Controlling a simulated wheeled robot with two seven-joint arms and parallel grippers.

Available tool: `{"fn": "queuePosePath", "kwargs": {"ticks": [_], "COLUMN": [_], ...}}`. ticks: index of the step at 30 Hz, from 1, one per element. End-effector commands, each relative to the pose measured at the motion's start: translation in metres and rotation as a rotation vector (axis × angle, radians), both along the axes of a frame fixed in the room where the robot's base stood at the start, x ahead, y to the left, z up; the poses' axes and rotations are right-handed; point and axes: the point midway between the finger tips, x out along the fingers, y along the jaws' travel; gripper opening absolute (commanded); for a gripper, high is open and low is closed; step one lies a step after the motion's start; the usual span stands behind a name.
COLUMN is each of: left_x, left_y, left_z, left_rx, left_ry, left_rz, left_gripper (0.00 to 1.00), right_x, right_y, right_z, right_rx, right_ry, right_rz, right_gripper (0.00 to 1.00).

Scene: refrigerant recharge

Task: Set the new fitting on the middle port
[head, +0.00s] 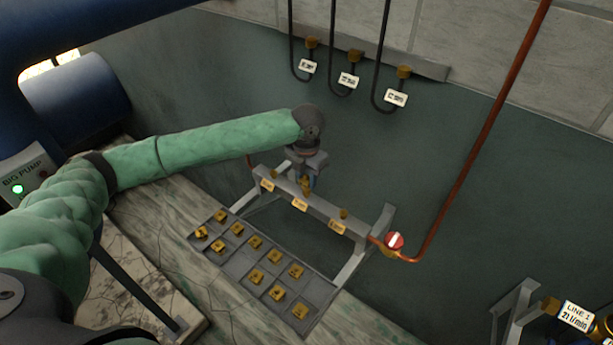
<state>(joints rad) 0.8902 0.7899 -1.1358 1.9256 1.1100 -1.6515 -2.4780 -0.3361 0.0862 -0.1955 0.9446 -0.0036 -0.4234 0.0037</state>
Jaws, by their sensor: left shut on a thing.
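My left gripper (307,177) points down over the grey manifold bar (318,212) and is shut on a small brass fitting (306,188). The fitting is at the middle of the bar, just behind the middle label (299,205). The middle port itself is hidden by the fitting and the fingers, and I cannot tell whether the fitting touches it. A brass piece (343,213) stands on the right port, behind its label (337,227). The left label (267,185) shows on the bar's left end. My right gripper is not in view.
A grey compartment tray (322,290) in front of the bar holds several brass fittings (255,242). Three black hoses with tags (348,80) hang on the back wall.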

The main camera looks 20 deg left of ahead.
Motion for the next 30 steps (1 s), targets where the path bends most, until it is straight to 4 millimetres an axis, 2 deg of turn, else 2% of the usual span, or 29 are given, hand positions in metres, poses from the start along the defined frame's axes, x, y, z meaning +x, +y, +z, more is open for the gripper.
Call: {"fn": "queuePosePath", "kwargs": {"ticks": [2,30], "left_x": [0.0,-0.0001], "left_y": [-0.0001,-0.0003], "left_z": [0.0004,-0.0035], "left_rx": [0.0,0.0], "left_ry": [0.0,0.001], "left_rz": [0.0,0.0], "left_gripper": [0.05,0.05], "right_x": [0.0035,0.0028], "right_y": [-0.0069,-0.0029], "right_z": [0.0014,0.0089], "right_rx": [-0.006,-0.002], "right_ry": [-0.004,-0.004], "right_rz": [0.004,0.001], "right_gripper": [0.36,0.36]}}
